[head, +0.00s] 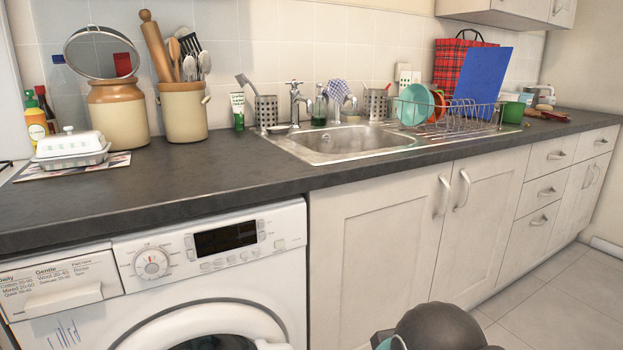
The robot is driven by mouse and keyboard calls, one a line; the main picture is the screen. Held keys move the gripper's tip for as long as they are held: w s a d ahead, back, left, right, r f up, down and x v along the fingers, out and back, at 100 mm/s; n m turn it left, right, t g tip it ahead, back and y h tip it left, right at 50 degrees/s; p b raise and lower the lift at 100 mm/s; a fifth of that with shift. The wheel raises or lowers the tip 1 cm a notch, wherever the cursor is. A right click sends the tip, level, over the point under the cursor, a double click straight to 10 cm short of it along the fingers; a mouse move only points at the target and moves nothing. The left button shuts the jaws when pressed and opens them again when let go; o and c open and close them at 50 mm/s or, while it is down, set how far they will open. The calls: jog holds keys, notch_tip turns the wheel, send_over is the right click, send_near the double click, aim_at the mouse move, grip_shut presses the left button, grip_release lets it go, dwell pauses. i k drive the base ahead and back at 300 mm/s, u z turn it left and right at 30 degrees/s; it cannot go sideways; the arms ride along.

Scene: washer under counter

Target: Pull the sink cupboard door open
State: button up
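The sink cupboard is under the counter, below the metal sink (345,141). Its left door (375,245) is a pale panelled door with a curved bar handle (442,197) near its upper right edge. Its right door (485,225) is narrower in the picture and has a matching handle (463,190) near its upper left edge. Both doors look shut, with the two handles side by side at the seam. My gripper is not in view. A dark rounded part of my arm shows at the bottom edge, in front of the cupboard's lower part.
A white washing machine (215,262) stands left of the cupboard. Drawers (541,191) with handles are to its right. The dark counter (190,185) overhangs the doors and carries jars, a dish rack (465,122) and a butter dish (70,147). Tiled floor (560,310) at lower right is clear.

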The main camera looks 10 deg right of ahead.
aim_at(373, 244)
jog(key=k, duration=1.25)
jog(key=z, duration=0.8)
jog(key=i, duration=1.3)
jog(key=u, duration=0.2)
